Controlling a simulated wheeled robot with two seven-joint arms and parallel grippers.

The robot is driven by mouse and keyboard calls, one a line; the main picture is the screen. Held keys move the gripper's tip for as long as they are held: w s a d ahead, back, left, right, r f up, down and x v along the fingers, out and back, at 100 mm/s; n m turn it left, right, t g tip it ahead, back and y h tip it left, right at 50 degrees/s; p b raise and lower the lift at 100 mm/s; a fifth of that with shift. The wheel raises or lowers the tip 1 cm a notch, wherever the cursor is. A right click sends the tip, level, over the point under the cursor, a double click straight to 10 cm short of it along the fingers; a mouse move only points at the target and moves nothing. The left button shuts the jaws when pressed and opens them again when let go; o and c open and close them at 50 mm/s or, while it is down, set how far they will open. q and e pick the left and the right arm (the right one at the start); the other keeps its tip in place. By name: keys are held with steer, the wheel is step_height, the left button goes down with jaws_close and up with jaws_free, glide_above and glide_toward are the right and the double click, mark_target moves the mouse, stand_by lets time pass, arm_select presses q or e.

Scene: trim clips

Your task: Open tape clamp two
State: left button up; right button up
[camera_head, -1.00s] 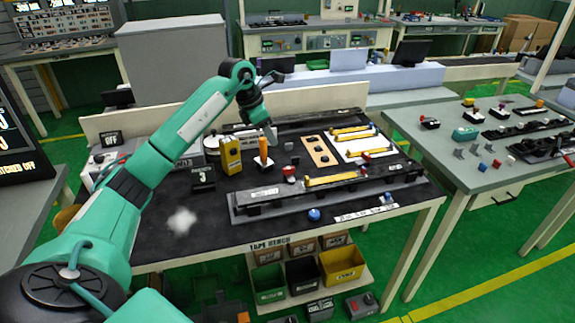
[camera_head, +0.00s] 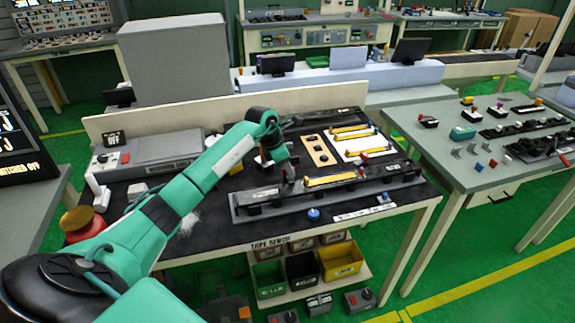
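The long black fixture (camera_head: 262,212) lies along the front half of the bench, with a yellow strip (camera_head: 328,180) on it. A small red-topped part (camera_head: 364,158) stands near the strip's right end; I cannot tell which part is clamp two. My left gripper (camera_head: 287,178) points down over the fixture, just left of the yellow strip. Its fingers are small and dark, so I cannot see whether they are open or touch anything. The red-topped part by the strip's left end is mostly hidden by it. My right gripper is out of view.
A blue knob (camera_head: 313,214) stands in front of the fixture. A tan plate (camera_head: 319,150) and a white board (camera_head: 362,146) with yellow strips lie behind it. Bins (camera_head: 341,260) sit below.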

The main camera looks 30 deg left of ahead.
arm_select(q)
jaws_close()
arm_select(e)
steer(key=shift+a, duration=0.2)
